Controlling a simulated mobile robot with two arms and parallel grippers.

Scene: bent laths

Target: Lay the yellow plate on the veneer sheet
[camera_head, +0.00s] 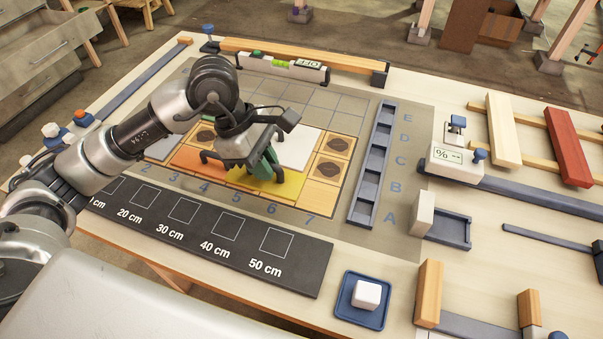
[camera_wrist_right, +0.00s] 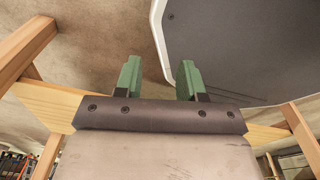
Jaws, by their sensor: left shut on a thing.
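The yellow plate (camera_head: 286,187) is under my left gripper (camera_head: 264,170), whose green fingers are shut on it; I cannot tell whether it touches what lies below. Wood-coloured squares, some with dark oval marks, lie around it on the grid; the plain one (camera_head: 318,194) just right of the plate may be part of the veneer sheet. I cannot make out the sheet's full outline. My right gripper (camera_wrist_right: 159,80) shows only in the right wrist view, its green fingers apart with nothing between them.
An orange plate (camera_head: 187,158) and a white plate (camera_head: 299,150) lie close by on the grid. A dark slotted rack (camera_head: 359,208) stands to the right. A black scale strip (camera_head: 225,237) lies in front. A spirit level (camera_head: 284,67) stands behind.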

